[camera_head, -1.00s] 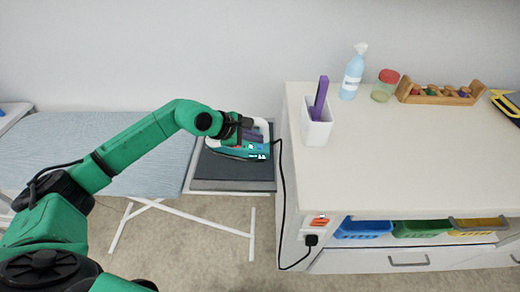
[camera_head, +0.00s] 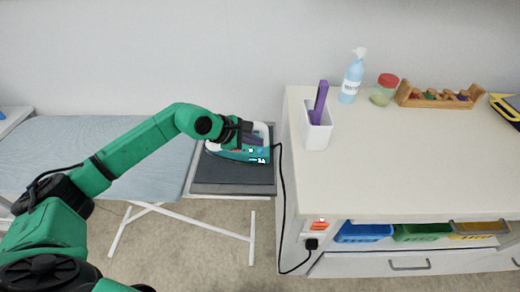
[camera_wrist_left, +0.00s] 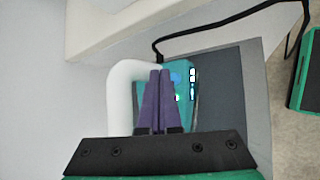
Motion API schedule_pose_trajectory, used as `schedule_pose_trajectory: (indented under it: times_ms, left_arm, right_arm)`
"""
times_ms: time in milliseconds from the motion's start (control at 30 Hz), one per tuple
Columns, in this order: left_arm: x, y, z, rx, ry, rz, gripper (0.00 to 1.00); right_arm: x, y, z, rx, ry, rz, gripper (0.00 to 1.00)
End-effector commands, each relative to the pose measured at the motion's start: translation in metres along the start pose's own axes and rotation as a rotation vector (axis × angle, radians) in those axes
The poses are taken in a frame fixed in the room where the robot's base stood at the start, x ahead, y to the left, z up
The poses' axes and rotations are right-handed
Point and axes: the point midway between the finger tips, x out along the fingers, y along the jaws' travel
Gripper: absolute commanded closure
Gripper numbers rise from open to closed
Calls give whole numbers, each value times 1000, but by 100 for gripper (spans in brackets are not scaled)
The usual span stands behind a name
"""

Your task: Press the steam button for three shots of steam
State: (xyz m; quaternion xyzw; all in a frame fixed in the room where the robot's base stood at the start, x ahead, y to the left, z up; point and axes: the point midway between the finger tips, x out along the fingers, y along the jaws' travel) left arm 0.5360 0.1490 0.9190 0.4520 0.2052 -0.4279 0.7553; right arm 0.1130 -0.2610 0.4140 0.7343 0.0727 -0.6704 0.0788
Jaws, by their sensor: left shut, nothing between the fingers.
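The steam iron (camera_head: 228,155) is teal with a white handle and rests on the dark grey plate at the right end of the ironing board. It also shows in the left wrist view (camera_wrist_left: 185,115), with a blue button (camera_wrist_left: 175,77) and small white marks on its top. My left gripper (camera_head: 247,139) is over the iron, beside its handle. In the left wrist view its purple fingers (camera_wrist_left: 159,75) are together with nothing between them. Their tips are close to the blue button; I cannot tell whether they touch it. My right gripper is not in view.
A black cord runs from the iron to a socket (camera_head: 312,243) on the white cabinet (camera_head: 420,170). On the cabinet stand a white holder (camera_head: 317,135), a spray bottle (camera_head: 352,78), a jar (camera_head: 384,90) and a wooden rack (camera_head: 440,98). The pale blue ironing board (camera_head: 100,145) is bare.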

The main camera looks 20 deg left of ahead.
Motion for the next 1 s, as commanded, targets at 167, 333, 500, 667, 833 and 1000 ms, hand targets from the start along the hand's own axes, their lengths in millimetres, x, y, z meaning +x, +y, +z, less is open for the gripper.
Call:
schedule_pose_trajectory:
  times_ms: [167,333,500,667,833,1000]
  left_arm:
    - [0,0,0,0,0,0,100]
    - [0,0,0,0,0,0,100]
    - [0,0,0,0,0,0,100]
    - [0,0,0,0,0,0,100]
    - [1,-1,0,0,0,0,100]
    - [6,-4,-4,0,0,0,100]
  right_arm:
    - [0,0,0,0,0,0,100]
    - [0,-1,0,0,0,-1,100]
    - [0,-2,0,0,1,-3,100]
    - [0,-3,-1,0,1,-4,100]
    - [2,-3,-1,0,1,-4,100]
    - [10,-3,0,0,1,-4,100]
